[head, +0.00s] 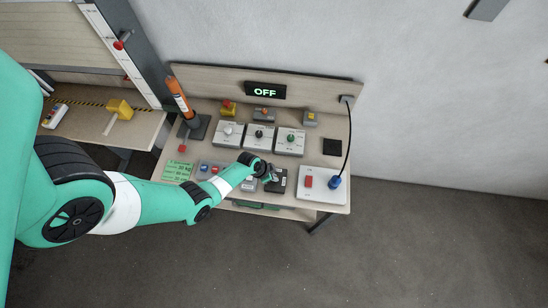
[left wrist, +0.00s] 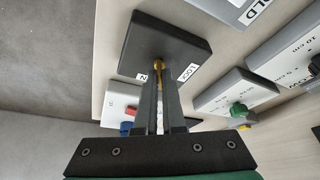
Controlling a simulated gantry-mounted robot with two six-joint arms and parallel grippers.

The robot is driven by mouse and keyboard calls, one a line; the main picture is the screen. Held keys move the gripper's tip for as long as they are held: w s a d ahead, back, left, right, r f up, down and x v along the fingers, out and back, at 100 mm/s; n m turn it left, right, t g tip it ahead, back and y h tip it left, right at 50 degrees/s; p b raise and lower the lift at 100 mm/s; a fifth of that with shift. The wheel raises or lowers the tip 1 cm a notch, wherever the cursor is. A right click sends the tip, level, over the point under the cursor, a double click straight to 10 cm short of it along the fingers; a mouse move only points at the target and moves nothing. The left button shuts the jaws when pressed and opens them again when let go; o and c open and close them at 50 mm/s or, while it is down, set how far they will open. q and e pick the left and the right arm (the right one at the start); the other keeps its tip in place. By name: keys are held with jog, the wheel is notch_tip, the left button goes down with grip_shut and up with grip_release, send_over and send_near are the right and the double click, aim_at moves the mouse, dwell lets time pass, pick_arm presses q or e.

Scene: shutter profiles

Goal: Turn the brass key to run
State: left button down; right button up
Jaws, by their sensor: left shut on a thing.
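The brass key (left wrist: 158,64) stands in a black square key plate (left wrist: 165,36). The plate carries a "LOCK" label (left wrist: 187,72) and another label partly hidden by a finger, with an "N" showing. My left gripper (left wrist: 159,82) is shut on the key, its fingers pointing at the plate. In the head view, my left gripper (head: 269,174) is over the black plate (head: 280,182) at the front of the panel, and the key is too small to make out. The key's exact angle is hard to tell. My right gripper is not in view.
A display (head: 265,91) on the back board reads "OFF". White knob boxes (head: 260,138) stand behind the key plate.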

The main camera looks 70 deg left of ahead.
pick_arm(q)
jog(key=m+h, duration=0.1)
jog(key=m, duration=0.2)
jog(key=shift+a, duration=0.15)
jog(key=shift+m+g+h, duration=0.3)
jog(key=shift+m+h, duration=0.3)
jog(key=shift+m, duration=0.8)
jog(key=shift+f, duration=0.1)
jog(key=c, duration=1)
grip_release()
jog(key=shift+p, duration=0.3)
